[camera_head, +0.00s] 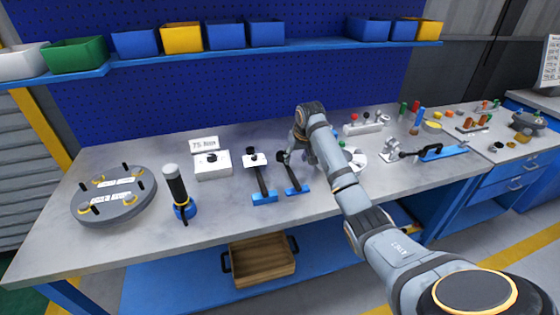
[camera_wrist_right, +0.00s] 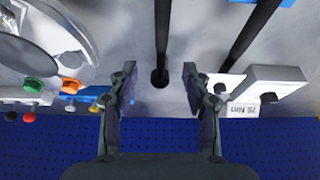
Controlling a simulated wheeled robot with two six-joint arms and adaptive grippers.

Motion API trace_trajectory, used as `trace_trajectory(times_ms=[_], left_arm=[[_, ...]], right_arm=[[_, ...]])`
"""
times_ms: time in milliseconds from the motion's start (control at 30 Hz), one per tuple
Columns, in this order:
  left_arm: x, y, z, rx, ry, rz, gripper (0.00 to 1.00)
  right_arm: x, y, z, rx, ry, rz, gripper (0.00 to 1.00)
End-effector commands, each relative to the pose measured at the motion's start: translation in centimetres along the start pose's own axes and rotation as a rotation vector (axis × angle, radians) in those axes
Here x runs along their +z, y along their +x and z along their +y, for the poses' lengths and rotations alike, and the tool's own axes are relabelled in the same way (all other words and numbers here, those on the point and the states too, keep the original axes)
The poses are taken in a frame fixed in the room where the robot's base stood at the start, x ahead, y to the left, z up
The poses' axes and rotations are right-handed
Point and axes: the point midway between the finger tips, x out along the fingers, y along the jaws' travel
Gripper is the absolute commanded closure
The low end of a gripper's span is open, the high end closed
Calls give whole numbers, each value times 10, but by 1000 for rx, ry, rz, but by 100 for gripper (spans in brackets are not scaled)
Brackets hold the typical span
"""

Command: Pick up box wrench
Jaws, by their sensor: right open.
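Two dark long-handled tools lie side by side on the bench, each with a blue piece at its near end. I cannot tell for sure which is the box wrench. The right-hand dark tool (camera_head: 292,178) has its far end by my right gripper (camera_head: 290,156). In the right wrist view its dark shaft (camera_wrist_right: 162,35) ends in a round black tip between the fingers of my right gripper (camera_wrist_right: 160,82), which is open and empty. The left-hand dark tool (camera_head: 262,182) lies beside it, and its shaft (camera_wrist_right: 250,35) also shows in the wrist view. My left gripper is out of view.
A white box (camera_head: 213,168) and a "75 Nm" sign (camera_head: 204,144) stand left of the tools. A black-handled tool (camera_head: 177,190) stands upright on a blue base. A round grey flange (camera_head: 113,196) is at the left. A blue pegboard (camera_head: 230,90) rises behind the bench.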

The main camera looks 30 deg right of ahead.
Motion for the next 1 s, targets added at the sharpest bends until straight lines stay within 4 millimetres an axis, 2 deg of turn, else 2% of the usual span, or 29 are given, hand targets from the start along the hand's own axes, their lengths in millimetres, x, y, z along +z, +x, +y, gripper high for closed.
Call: trace_trajectory(times_ms=[167, 300, 400, 500, 600, 733, 900, 1000], left_arm=[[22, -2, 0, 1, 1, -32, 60], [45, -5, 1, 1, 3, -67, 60], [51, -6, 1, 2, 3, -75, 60], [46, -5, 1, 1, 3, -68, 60], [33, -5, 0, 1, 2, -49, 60], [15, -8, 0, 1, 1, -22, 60], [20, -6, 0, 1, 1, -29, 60], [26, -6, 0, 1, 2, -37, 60]], right_arm=[[0, 10, 0, -1, 1, -4, 51], [1, 35, -1, -1, 2, -5, 51], [0, 48, 0, -1, 1, -3, 51], [0, 53, 0, 0, 0, -1, 51], [0, 56, 0, 0, 0, -1, 51], [0, 74, -4, -2, 2, -5, 51], [1, 100, -4, -1, 1, -2, 51], [1, 106, -4, 0, 1, -1, 51]])
